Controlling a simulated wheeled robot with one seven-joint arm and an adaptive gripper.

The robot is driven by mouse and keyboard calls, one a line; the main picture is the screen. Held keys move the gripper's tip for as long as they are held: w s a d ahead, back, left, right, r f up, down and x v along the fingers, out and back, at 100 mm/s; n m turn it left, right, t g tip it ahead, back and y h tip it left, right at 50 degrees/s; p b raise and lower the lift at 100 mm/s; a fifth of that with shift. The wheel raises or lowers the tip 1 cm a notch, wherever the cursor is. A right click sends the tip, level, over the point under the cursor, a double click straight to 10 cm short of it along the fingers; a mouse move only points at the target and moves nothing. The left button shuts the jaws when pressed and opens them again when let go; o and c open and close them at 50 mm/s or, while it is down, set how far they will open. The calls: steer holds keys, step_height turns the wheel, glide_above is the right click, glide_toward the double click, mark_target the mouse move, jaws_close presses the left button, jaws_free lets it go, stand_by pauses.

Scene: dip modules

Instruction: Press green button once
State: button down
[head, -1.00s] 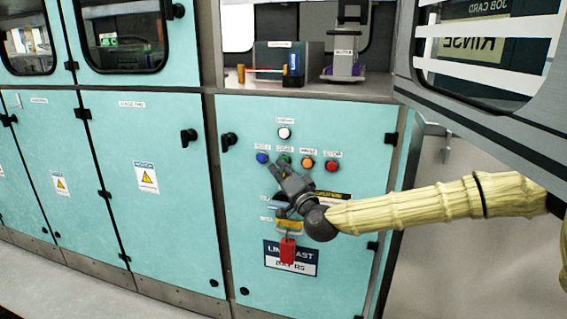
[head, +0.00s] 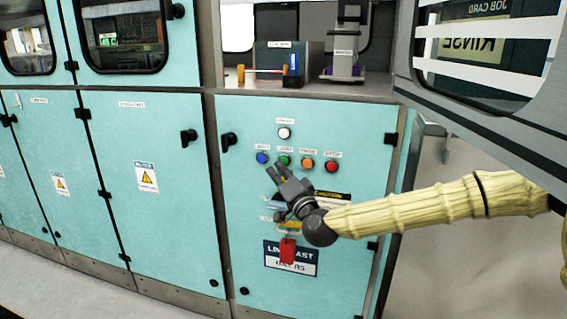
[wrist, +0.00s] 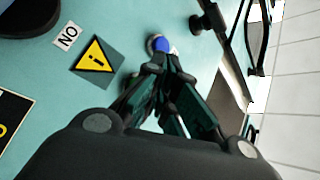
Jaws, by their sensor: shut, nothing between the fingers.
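The green button (head: 284,160) sits in a row on the teal cabinet panel, between the blue button (head: 262,158) and the orange button (head: 308,163). My gripper (head: 273,168) is shut and empty, its tips just below the gap between the blue and green buttons in the head view. In the wrist view, the blue button (wrist: 159,44) shows just past the fingertips (wrist: 166,62). Whether the fingers touch the panel is unclear.
A red button (head: 331,165) is at the row's right end, and a white button (head: 284,133) is above it. A red tag (head: 288,250) hangs below my gripper. A black door handle (head: 229,141) is to the left. The striped door (head: 480,75) stands at upper right.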

steer(key=shift+s+a, duration=0.25)
steer(key=shift+s, duration=0.5)
steer(key=shift+s+a, duration=0.25)
steer(key=shift+s, duration=0.55)
steer(key=shift+s+a, duration=0.25)
steer(key=shift+s, duration=0.5)
